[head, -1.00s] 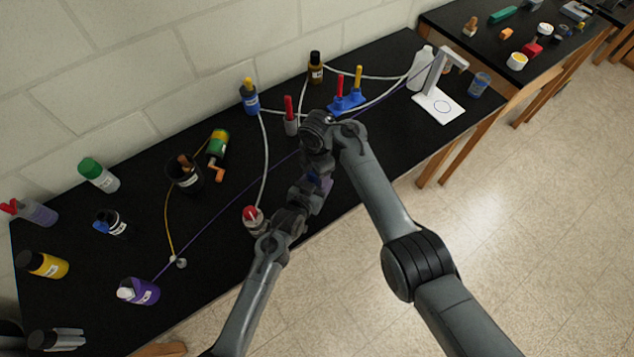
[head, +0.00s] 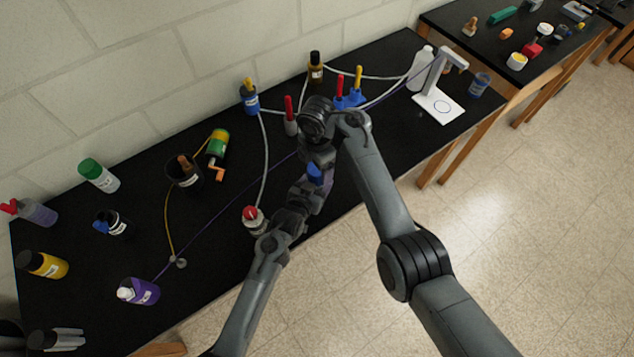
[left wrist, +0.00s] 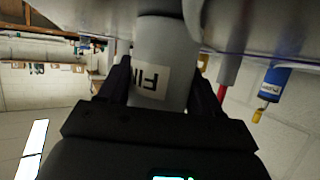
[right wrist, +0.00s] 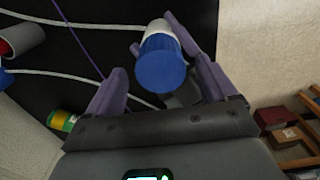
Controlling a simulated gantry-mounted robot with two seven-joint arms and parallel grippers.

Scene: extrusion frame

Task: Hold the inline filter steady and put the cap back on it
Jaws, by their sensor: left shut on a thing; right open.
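The inline filter's pale body (left wrist: 160,45) with a printed label fills the top of the left wrist view. My left gripper (left wrist: 160,85) is shut on it, one dark finger on each side. In the right wrist view the blue cap (right wrist: 161,65) sits at the near end of the white filter body (right wrist: 158,27), apparently on it; how firmly it is seated cannot be seen. My right gripper (right wrist: 158,80) is open, with its fingers apart on both sides of the cap. In the head view the blue cap (head: 314,173) shows between my left gripper (head: 308,193) and right gripper (head: 318,155).
A red-capped bottle (head: 254,220) stands close to my left arm. Red and blue-yellow fittings (head: 291,118) with white tubing lie behind the grippers. A purple bottle (head: 140,291) and a black cup (head: 184,172) are farther left. The bench's front edge runs below my arms.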

